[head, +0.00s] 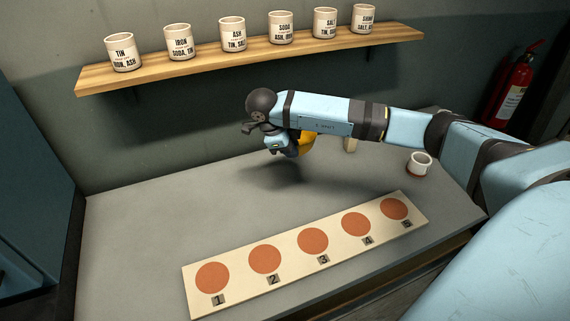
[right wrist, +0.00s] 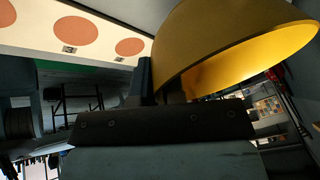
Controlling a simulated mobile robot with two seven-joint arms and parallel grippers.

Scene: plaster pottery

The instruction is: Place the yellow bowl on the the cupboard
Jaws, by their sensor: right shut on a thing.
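The yellow bowl (head: 307,141) is mostly hidden behind my right arm in the head view. My right gripper (head: 284,147) is shut on it and holds it above the grey table. In the right wrist view the bowl (right wrist: 235,45) is large and tilted, with its bright yellow inside showing. The right gripper's finger (right wrist: 146,80) is at the bowl's near side. My left gripper is not in view. I cannot tell which thing is the cupboard; a dark blue cabinet-like panel (head: 35,170) stands at the left edge of the head view.
A board (head: 291,255) with several numbered orange circles lies at the table's front. A white cup (head: 419,163) stands at the right, near a pale object (head: 350,145) partly behind my arm. A wall shelf (head: 255,59) holds several labelled cups. The table's left part (head: 150,215) is clear.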

